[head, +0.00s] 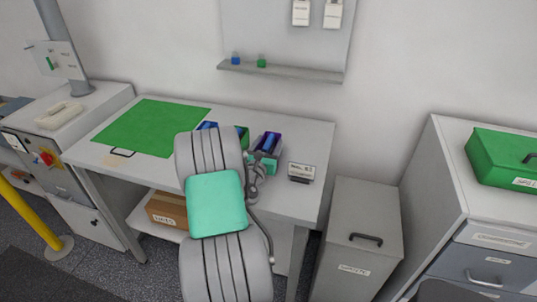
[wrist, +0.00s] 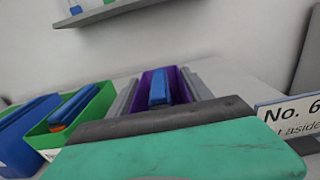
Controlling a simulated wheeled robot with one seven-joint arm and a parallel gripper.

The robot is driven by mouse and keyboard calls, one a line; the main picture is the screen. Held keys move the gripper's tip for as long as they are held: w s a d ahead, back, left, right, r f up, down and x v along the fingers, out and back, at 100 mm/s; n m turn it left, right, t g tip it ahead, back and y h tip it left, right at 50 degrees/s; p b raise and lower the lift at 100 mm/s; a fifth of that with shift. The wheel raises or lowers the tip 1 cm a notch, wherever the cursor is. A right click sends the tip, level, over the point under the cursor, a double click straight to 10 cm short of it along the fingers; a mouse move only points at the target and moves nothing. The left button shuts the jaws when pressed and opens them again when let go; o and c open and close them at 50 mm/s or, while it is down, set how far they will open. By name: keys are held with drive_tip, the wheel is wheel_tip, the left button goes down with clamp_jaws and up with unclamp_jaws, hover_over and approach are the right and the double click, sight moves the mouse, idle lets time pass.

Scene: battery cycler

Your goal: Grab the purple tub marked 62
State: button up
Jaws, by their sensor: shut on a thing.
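The purple tub (wrist: 146,84) is in the middle of the wrist view with a blue block-like item inside it. It also shows in the head view (head: 275,139) near the back of the table. My gripper (wrist: 157,92) is shut on the purple tub, with a grey finger along each side. In the head view my gripper (head: 263,162) is partly hidden by my arm. The tub's number is not visible, and its near end is hidden by my gripper's body. I cannot tell whether the tub is touching the table.
A green tub (wrist: 84,113) and a blue tub (wrist: 22,130) stand left of the purple one. A sign (wrist: 290,115) reading "No. 6…" and "aside" stands close on the right. A green mat (head: 150,127) lies on the table's left. A shelf (head: 285,71) hangs above.

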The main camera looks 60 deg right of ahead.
drive_tip(key=c, duration=0.9)
drive_tip(key=shift+r, duration=0.1)
clamp_jaws()
drive_tip(key=shift+r, duration=0.1)
